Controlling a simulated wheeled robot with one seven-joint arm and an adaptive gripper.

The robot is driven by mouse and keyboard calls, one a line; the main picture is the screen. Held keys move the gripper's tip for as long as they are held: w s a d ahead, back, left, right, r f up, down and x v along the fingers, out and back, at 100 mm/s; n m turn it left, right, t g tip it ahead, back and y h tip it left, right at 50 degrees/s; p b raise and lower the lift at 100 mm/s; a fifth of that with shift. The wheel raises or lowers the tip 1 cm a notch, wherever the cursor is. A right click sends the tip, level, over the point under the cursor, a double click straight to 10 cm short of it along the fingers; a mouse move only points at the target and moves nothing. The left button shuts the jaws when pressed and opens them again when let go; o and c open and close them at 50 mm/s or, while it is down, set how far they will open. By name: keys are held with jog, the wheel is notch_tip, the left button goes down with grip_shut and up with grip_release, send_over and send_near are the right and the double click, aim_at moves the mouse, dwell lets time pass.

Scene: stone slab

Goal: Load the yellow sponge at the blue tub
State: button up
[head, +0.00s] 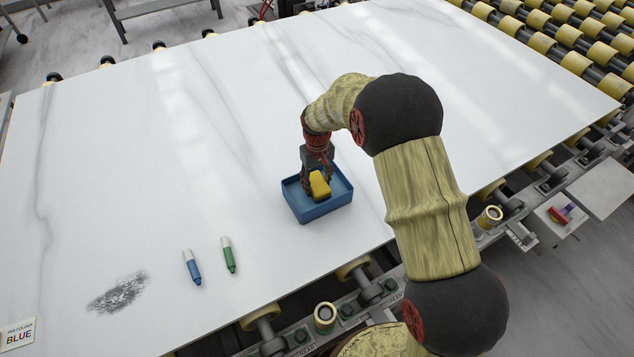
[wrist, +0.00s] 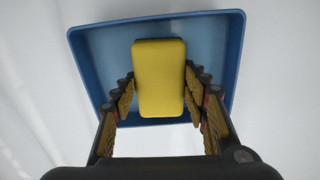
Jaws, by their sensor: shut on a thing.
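The yellow sponge (head: 319,186) is between the fingers of my gripper (head: 318,178), over the blue tub (head: 318,208). In the wrist view, the sponge (wrist: 158,78) sits between the two padded fingers of my gripper (wrist: 160,88), which are shut on its sides. The tub (wrist: 238,60) shows behind and around the sponge there, its rim reaching past it on both sides. I cannot tell whether the sponge touches the tub's floor. The tub stands on the white slab.
A blue marker (head: 192,268) and a green marker (head: 229,256) lie on the slab (head: 120,200), left of the tub, near a dark scribbled patch (head: 118,292). A card reading BLUE (head: 17,334) is at the lower left. A small red and purple item (head: 561,214) sits on a side plate at right.

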aim_at(317, 182)
jog(key=shift+f, duration=0.55)
dwell(1.3)
jog(key=shift+r, duration=0.1)
jog(key=shift+r+p, duration=2.15)
jog(key=shift+r, duration=1.35)
jog(key=shift+f, duration=0.1)
